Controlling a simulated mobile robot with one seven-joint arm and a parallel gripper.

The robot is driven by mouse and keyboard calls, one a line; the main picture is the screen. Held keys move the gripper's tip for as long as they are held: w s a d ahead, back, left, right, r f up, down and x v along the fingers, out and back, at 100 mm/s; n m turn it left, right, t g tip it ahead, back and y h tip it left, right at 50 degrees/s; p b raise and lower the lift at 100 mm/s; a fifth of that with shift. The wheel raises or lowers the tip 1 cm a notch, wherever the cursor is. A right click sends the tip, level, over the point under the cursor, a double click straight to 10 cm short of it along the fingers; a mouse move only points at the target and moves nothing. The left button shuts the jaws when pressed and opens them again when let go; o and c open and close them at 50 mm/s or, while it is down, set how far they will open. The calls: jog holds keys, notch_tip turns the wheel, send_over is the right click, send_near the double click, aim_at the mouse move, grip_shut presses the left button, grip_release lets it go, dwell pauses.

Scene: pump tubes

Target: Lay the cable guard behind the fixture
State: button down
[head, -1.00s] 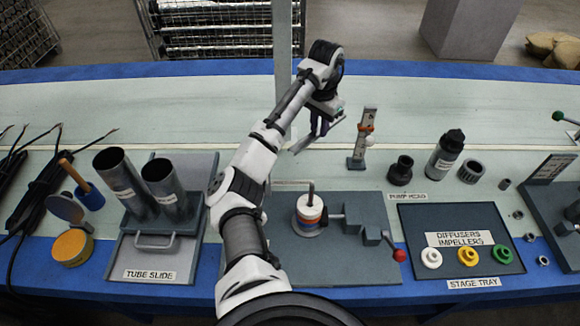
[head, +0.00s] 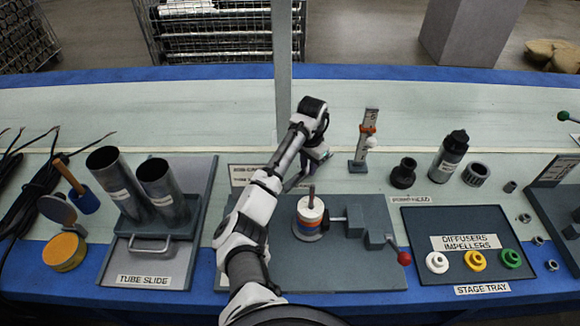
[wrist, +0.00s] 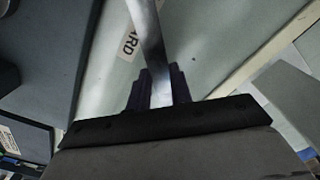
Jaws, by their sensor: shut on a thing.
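The cable guard is a thin shiny metal strip, seen in the wrist view (wrist: 150,45) running out from between the dark fingers. My gripper (wrist: 157,88) is shut on it. In the head view my gripper (head: 303,176) is low over the bench, just behind the fixture. The arm and gripper hide most of the guard there. I cannot tell whether the guard touches the bench.
A label ending in "ARD" (wrist: 128,42) lies beside the guard. The tube slide (head: 150,265) with two metal tubes stands left. A clamp with a red knob (head: 404,258) is on the fixture plate. An upright gauge (head: 364,140) stands right of my gripper. The bench behind is clear.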

jog(key=shift+a, duration=1.1)
jog(key=a+p, duration=0.1)
jog(key=a, duration=0.3)
jog(key=shift+r, duration=0.15)
jog(key=shift+s+d+f, duration=0.1)
jog(key=shift+d+f, duration=0.1)
jog(key=shift+f, duration=0.35)
jog(key=shift+d+f, duration=0.1)
jog(key=shift+f, duration=0.1)
jog(key=shift+f, duration=0.1)
jog(key=c, duration=1.3)
grip_release()
jog(key=shift+o, duration=0.2)
